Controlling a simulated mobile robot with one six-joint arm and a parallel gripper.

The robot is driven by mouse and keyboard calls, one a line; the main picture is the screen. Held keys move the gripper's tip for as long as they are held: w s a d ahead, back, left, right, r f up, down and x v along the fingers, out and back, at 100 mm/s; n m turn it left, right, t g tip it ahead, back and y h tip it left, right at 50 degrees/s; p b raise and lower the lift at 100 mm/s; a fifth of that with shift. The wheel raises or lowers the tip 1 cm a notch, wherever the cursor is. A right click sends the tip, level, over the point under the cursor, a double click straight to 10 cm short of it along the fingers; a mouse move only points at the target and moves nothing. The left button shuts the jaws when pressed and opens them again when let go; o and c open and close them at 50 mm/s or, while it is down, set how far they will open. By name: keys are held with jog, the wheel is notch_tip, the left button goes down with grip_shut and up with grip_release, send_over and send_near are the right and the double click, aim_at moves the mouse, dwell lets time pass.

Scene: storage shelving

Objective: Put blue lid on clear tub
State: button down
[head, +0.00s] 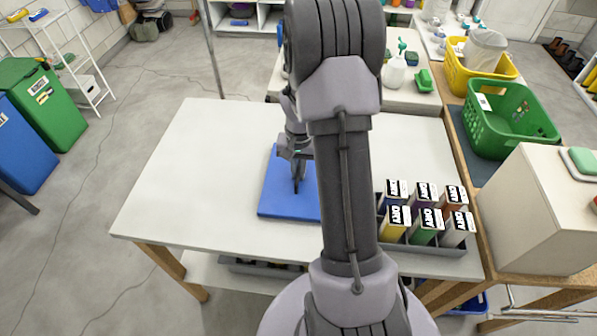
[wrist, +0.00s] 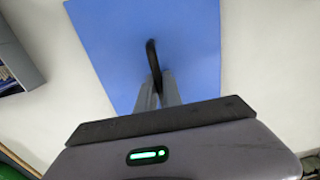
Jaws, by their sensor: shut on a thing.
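The blue lid (head: 276,202) is a flat blue panel at the middle of the white table, partly hidden behind my arm in the head view. It fills the upper middle of the wrist view (wrist: 105,40), with a dark upright handle (wrist: 151,58) on it. My gripper (head: 297,180) is over the lid, with its fingers (wrist: 157,88) closed on the handle. The lid looks level, at or very close to the tabletop. I cannot make out a clear tub on the table; my arm hides part of it. A whitish translucent container (head: 486,48) sits in a yellow crate at the back right.
The white table (head: 185,165) is bare left of the lid. A grey divided tray (head: 455,250) with several labelled boxes stands at the right front. A green basket (head: 508,118), the yellow crate (head: 458,78) and a beige cabinet (head: 530,215) stand farther right.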

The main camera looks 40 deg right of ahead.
jog(key=shift+f, duration=0.15)
jog(key=c, duration=1.5)
grip_release()
